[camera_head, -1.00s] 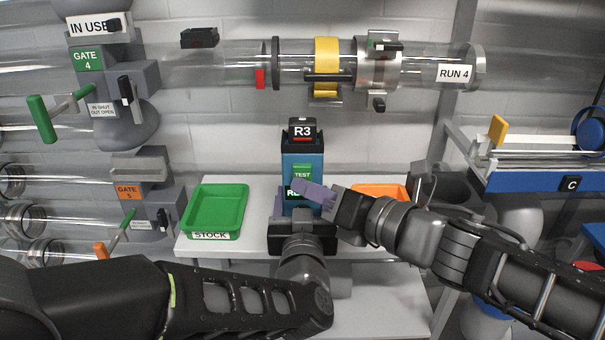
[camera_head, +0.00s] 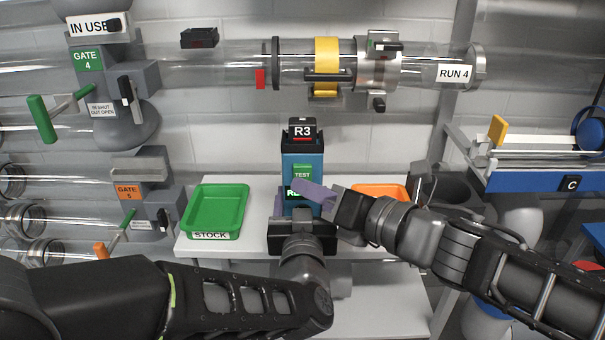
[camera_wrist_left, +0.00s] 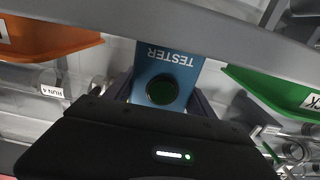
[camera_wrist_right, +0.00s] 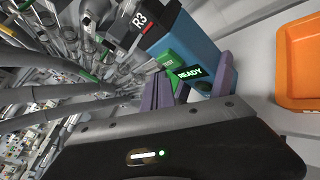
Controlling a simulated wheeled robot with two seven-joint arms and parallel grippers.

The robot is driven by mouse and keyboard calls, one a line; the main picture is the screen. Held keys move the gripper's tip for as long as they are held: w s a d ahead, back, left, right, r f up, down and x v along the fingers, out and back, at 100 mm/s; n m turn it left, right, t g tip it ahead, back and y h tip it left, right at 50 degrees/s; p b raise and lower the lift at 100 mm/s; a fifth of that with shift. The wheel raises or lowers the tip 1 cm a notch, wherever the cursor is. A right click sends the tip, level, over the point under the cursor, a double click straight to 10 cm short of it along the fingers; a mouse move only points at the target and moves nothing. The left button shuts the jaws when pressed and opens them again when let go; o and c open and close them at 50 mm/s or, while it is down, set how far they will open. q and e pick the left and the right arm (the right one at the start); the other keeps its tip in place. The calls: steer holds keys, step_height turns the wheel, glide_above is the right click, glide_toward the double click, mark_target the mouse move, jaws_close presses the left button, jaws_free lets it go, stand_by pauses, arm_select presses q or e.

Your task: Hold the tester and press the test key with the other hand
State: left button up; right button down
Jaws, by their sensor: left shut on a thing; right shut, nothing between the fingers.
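The tester (camera_head: 292,163) is an upright blue box with a black block marked R3 (camera_head: 302,132) at its top. A small display (camera_wrist_right: 190,73) reads READY.
A green stock tray (camera_head: 216,234) stands on the white table left of the tester. An orange tray (camera_head: 384,190) is behind my right wrist. A clear tube marked RUN 4 (camera_head: 420,85) crosses behind, above the tester. Gate handles (camera_head: 42,118) stick out at left.

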steer(key=shift+w, duration=0.45)
steer(key=shift+w, duration=0.4)
stand_by(0.6)
steer(key=shift+s, duration=0.85)
steer(key=s, duration=0.5)
stand_by(0.5)
stand_by(0.5)
